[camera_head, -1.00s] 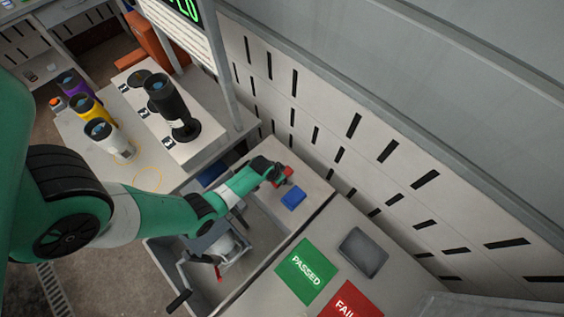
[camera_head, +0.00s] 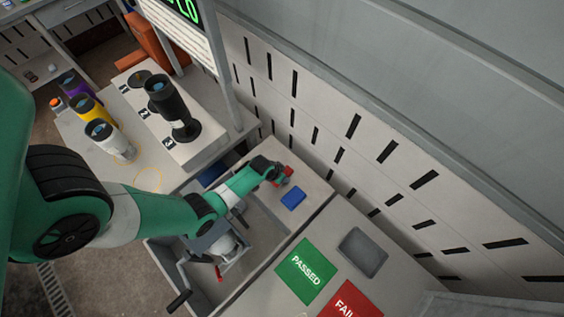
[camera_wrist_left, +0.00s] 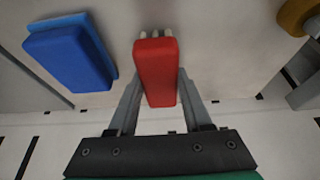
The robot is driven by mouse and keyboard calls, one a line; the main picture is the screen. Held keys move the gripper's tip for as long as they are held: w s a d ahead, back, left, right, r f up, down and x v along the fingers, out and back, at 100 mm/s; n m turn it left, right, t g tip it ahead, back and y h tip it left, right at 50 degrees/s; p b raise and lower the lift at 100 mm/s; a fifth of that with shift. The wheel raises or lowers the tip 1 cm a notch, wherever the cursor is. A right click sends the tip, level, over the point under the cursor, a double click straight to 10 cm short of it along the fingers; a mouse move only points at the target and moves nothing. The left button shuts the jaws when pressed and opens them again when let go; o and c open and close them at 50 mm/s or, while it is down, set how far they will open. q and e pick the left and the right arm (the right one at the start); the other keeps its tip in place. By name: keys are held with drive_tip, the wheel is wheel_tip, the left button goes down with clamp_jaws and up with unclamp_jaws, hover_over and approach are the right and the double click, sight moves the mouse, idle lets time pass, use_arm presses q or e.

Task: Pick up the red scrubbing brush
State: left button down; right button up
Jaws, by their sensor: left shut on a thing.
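The red scrubbing brush (camera_wrist_left: 157,72) is a red block with pale bristles at its far end in the left wrist view. My left gripper (camera_wrist_left: 156,84) is shut on it, one finger on each side. In the head view the red brush (camera_head: 288,171) shows at the tip of my left gripper (camera_head: 281,174), over the small grey table by the slotted wall. I cannot tell whether the brush touches the table. My right gripper is not in view.
A blue sponge-like block (camera_head: 293,199) lies beside the brush, also at the left of the wrist view (camera_wrist_left: 68,57). A sink with a cart-like frame (camera_head: 222,245) is below my arm. The green PASSED mat (camera_head: 307,271) and grey pad (camera_head: 363,252) lie right.

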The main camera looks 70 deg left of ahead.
use_arm(q)
wheel_tip(320, 180, up, 4)
drive_tip(key=shift+f+p, duration=0.2)
drive_tip(key=shift+p, duration=1.05)
drive_tip(key=s+d+r+p, duration=0.1)
drive_tip(key=r+p, duration=0.1)
drive_tip(key=s+d+r+p, duration=0.1)
drive_tip(key=r+p, duration=0.1)
drive_tip(key=s+d+r+p, duration=0.1)
drive_tip(key=r+p, duration=0.1)
drive_tip(key=p, duration=0.1)
drive_tip(key=shift+s+r, duration=0.15)
drive_tip(key=shift+s, duration=0.1)
drive_tip(key=s+d+r+p, duration=0.2)
drive_tip(key=s+d+r, duration=0.1)
drive_tip(key=s+d, duration=0.3)
drive_tip(key=shift+s+d+p, duration=0.15)
drive_tip(key=shift+s+p, duration=0.15)
drive_tip(key=shift+s, duration=0.15)
